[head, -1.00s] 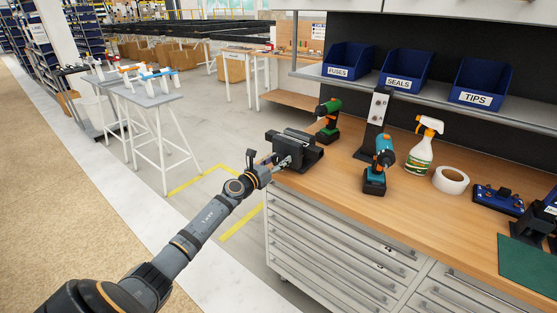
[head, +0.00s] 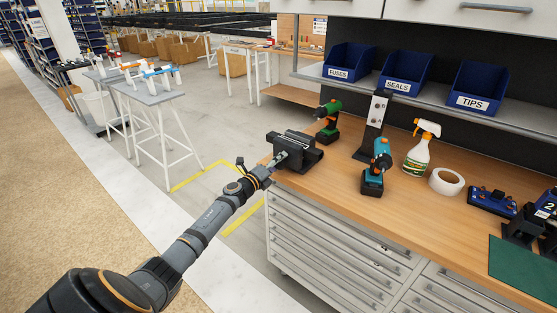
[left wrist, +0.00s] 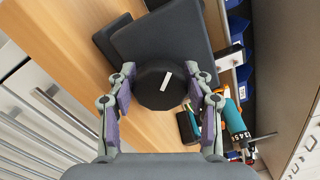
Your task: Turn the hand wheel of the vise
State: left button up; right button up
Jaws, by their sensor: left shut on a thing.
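The dark vise (head: 297,148) stands at the near left corner of the wooden bench. Its hand wheel (left wrist: 158,86) is a round black knob with a white mark, seen close in the left wrist view. My left gripper (head: 279,160) reaches the vise from the front left. In the left wrist view, its two fingers (left wrist: 160,92) are on opposite sides of the wheel and shut on it. The vise body (left wrist: 165,38) lies behind the wheel. In the head view the wheel is mostly hidden by the gripper. My right gripper is not in view.
On the bench (head: 330,197) stand a green drill (head: 328,120), a blue drill (head: 373,180), a spray bottle (head: 418,155) and a white tape roll (head: 446,181). A dark upright post (head: 375,125) stands behind. Blue bins (head: 404,72) sit on the shelf.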

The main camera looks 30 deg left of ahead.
pick_arm(q)
jog(key=n+p, duration=0.2)
jog(key=n, duration=0.2)
jog(key=shift+r+n, duration=0.15)
jog(key=shift+n, duration=0.15)
jog(key=n+p, duration=0.2)
jog(key=n, duration=0.2)
jog(key=shift+n+p, duration=0.3)
jog(key=shift+p, duration=0.1)
jog(key=n+p, duration=0.1)
jog(key=n, duration=0.2)
jog(key=shift+n+p, duration=0.3)
jog(key=shift+p, duration=0.05)
jog(key=shift+f+n+p, duration=0.15)
jog(key=shift+n+p, duration=0.2)
jog(key=shift+n, duration=0.6)
jog(key=shift+f+n+p, duration=0.1)
jog(key=shift+n+p, duration=0.25)
jog(key=shift+n, duration=0.6)
jog(key=shift+d, duration=0.1)
jog(key=o, duration=0.9)
jog(key=shift+c, duration=0.2)
jog(key=shift+o, duration=1.4)
jog(key=shift+w+f, duration=0.15)
jog(key=shift+f, duration=0.05)
